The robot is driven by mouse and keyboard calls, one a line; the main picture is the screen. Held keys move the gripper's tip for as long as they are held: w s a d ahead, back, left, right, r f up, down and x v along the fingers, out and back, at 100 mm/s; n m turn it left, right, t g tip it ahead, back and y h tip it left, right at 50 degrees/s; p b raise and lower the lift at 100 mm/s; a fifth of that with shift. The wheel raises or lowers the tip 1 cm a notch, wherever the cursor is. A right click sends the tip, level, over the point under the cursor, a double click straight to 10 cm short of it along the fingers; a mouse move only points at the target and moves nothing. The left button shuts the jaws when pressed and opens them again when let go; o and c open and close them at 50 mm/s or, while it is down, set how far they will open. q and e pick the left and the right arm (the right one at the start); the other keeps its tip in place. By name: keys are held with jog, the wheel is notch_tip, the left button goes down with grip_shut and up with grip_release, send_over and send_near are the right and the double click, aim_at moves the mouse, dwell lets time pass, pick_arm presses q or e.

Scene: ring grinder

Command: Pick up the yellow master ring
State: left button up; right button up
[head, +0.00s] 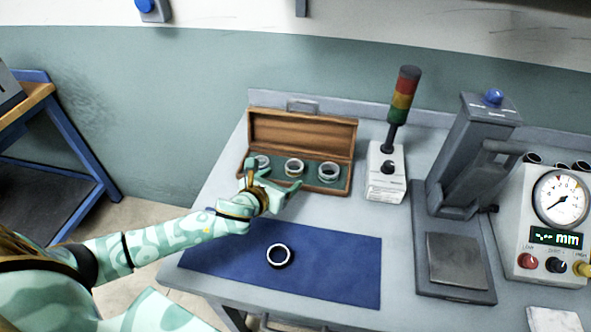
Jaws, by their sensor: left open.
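An open wooden case (345,187) stands at the back of the workbench with its lid up. Three rings sit in its green-lined tray: a left ring (262,161), a middle ring (294,167) and a right ring (328,171). The middle ring seems to carry a yellowish band; the colours are too small to tell surely. My left gripper (275,177) is open and empty at the front of the case, its fingers spread just in front of the left and middle rings. It partly hides the case's front left. My right gripper is out of view.
A dark ring (279,256) lies on a blue mat (340,265) in front of the case. Right of the case stand a signal tower (402,95), a grey press-like fixture (455,262) and a dial gauge box (561,200). A blue-framed shelf (75,145) is at left.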

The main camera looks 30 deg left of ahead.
aim_at(290, 172)
pick_arm(q)
jog(key=shift+x, duration=0.9)
jog(key=b+x, duration=0.1)
jog(key=x, duration=0.1)
jog(key=b+x, duration=0.1)
jog(key=x, duration=0.2)
jog(key=shift+a+f, duration=0.2)
jog(key=shift+a, duration=0.05)
jog(key=shift+s+r, duration=0.1)
jog(key=shift+s, duration=0.05)
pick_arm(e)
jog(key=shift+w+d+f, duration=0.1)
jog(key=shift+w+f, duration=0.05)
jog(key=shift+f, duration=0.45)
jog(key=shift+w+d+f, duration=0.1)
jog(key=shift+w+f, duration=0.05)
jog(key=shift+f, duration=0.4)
pick_arm(q)
jog(key=c, duration=1.1)
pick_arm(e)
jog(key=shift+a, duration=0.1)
